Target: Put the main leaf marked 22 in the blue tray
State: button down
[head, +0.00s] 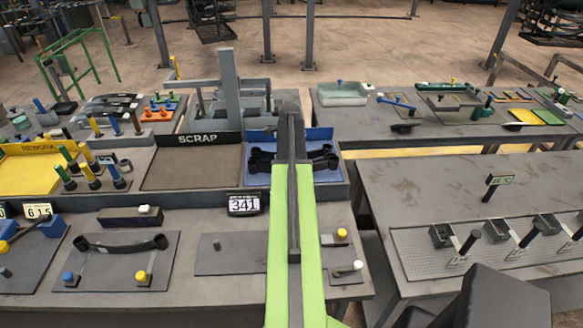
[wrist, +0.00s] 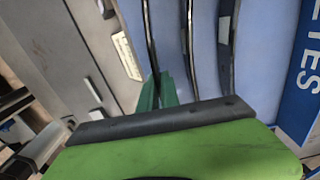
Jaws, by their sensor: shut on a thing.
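The blue tray (head: 258,141) stands at the back of the near bench, and its blue floor also fills much of the wrist view (wrist: 263,60). My gripper (wrist: 160,92) has green fingers shut on a thin dark leaf (wrist: 150,45), seen edge-on over the tray. I cannot tell whether the leaf touches the tray floor. No number 22 is readable on it. Two more dark strips (wrist: 190,50) (wrist: 227,45) stand to its right in the wrist view. In the head view dark leaves (head: 324,160) show in the tray, partly hidden by my arm, which also hides the gripper.
The SCRAP tray (head: 190,168) is left of the blue tray, with the yellow REWORK tray (head: 30,172) beyond. Another dark leaf (head: 120,246) rests on a front plate. A number display (head: 244,204) reads 341. Coloured-handled tools (head: 90,172) stand upright at left.

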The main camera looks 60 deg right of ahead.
jog(key=shift+f+b, duration=0.65)
jog(key=shift+f, duration=0.6)
jog(key=c, duration=1.6)
grip_release()
jog(key=shift+r, duration=0.1)
jog(key=shift+r, duration=0.1)
notch_tip(320, 180, up, 12)
jog(key=p, duration=1.2)
jog(key=shift+r+p, duration=0.15)
jog(key=shift+p, duration=0.15)
